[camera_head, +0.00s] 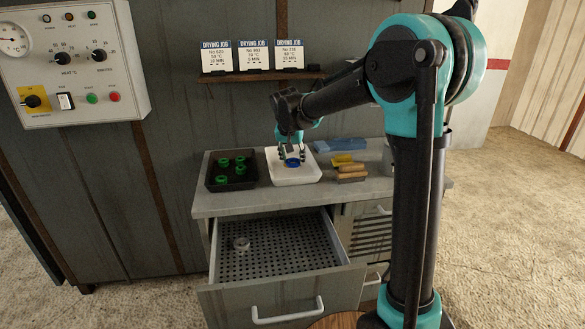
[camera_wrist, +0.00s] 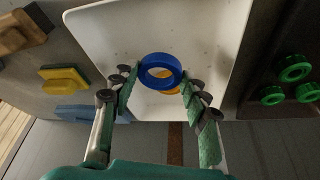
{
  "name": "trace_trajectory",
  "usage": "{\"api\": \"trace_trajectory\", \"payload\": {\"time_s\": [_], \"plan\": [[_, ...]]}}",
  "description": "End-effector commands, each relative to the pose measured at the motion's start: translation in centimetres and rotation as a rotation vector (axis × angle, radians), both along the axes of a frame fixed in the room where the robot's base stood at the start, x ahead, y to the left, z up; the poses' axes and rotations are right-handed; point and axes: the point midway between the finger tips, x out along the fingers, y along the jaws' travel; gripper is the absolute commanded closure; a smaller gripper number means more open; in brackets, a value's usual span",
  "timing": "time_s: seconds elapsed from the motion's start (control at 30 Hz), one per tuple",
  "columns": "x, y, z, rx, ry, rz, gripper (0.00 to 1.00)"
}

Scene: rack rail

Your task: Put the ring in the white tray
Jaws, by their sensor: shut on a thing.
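The white tray (camera_head: 296,180) stands on the bench top, and it fills the upper middle of the wrist view (camera_wrist: 105,45). My gripper (camera_head: 291,157) is over the tray, shut on a blue ring (camera_wrist: 161,71). The ring shows between the fingertips in the wrist view, and as a small blue shape (camera_head: 292,163) in the head view. An orange-yellow thing (camera_wrist: 172,87), partly hidden behind the blue ring, shows against the tray floor. I cannot tell how far the blue ring is above the tray floor.
A black tray (camera_head: 231,186) with several green rings (camera_wrist: 296,68) stands left of the white tray in the head view. To the right are a blue item (camera_head: 340,145), a yellow block (camera_head: 342,159) and a wooden-handled item (camera_head: 351,171). Below, an open perforated drawer (camera_head: 285,258) holds a grey object (camera_head: 241,244).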

Motion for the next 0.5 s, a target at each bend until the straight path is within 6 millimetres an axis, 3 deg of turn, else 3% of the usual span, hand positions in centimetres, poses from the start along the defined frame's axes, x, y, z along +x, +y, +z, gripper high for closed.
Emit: {"api": "trace_trajectory", "payload": {"time_s": [0.3, 0.5], "plan": [[0.0, 0.0, -3.6, 0.0, 0.0, 0.0, 0.83], [0.0, 0.0, -3.7, 0.0, 0.0, 0.0, 0.83]]}}
